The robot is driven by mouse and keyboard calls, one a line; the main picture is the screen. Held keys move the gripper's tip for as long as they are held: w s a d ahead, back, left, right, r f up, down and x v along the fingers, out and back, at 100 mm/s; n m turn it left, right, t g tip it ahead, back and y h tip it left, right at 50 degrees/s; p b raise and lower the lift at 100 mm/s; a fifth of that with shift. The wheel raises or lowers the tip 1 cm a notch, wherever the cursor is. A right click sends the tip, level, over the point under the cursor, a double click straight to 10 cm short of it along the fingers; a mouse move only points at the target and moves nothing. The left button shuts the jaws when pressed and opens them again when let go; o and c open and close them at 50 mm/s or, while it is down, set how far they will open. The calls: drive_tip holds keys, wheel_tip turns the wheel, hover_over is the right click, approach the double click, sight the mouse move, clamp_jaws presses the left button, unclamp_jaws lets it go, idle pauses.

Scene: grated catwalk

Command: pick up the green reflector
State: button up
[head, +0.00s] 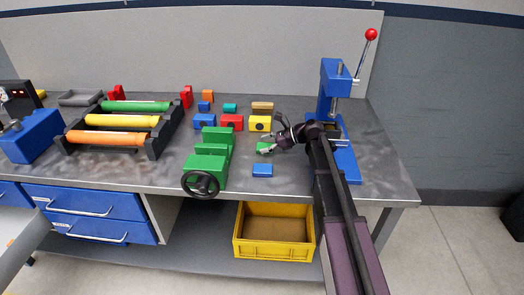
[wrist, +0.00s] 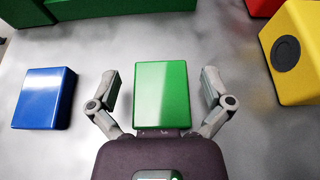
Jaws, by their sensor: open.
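The green reflector (wrist: 161,92) is a flat green block on the grey bench top. In the wrist view it lies between the two fingers of my gripper (wrist: 161,90), with a gap on each side. My gripper is open, and neither finger touches the block. In the head view the green reflector (head: 263,147) shows beside my gripper (head: 270,146), partly hidden by it.
A blue block (wrist: 44,98) lies left of the fingers in the wrist view; a yellow block (wrist: 292,52) is at upper right. A green vise (head: 208,160) stands left of my gripper and a blue press (head: 334,90) behind my arm. A yellow crate (head: 275,254) sits below.

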drive_tip(key=shift+x, duration=0.85)
drive_tip(key=c, duration=1)
